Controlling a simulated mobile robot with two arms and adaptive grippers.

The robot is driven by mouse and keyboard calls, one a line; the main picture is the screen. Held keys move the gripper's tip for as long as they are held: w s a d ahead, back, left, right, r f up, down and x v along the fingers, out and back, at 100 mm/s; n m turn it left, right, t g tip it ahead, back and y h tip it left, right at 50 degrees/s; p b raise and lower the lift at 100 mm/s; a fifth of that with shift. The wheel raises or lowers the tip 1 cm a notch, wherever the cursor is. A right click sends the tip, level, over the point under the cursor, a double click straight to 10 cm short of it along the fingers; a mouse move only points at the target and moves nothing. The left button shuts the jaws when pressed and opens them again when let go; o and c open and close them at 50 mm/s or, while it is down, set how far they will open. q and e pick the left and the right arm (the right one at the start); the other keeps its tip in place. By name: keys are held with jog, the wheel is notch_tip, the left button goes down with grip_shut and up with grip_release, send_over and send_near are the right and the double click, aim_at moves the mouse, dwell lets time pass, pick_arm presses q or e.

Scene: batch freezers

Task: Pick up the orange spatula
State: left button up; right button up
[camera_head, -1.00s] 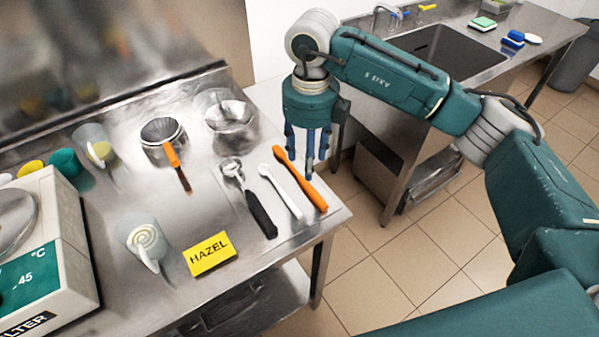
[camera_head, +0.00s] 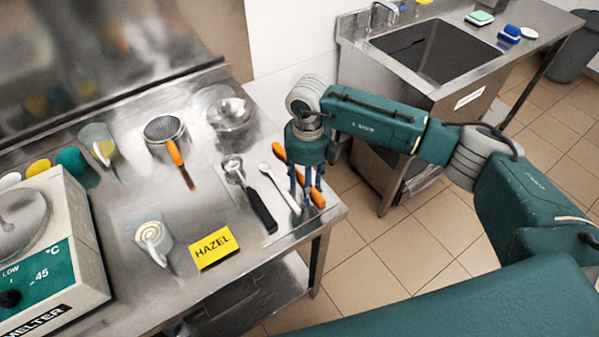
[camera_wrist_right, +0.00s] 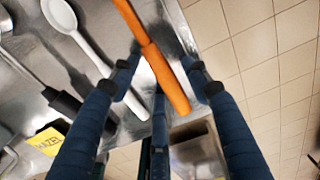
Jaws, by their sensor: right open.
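The orange spatula (camera_head: 317,198) lies at the right edge of the steel table, its middle partly hidden behind my right gripper in the head view. My right gripper (camera_head: 306,195) points down over the spatula with its fingers open. In the right wrist view the spatula (camera_wrist_right: 165,75) runs between the spread blue fingers of the gripper (camera_wrist_right: 160,100). I cannot tell whether any finger touches it. My left gripper is in neither view.
A white spoon (camera_head: 281,188) lies close beside the spatula on its left, then a black-handled scoop (camera_head: 258,205). A sink (camera_head: 430,55) is behind, with open floor between.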

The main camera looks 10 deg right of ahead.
jog(key=shift+c, duration=0.5)
grip_shut()
jog(key=shift+r, duration=0.1)
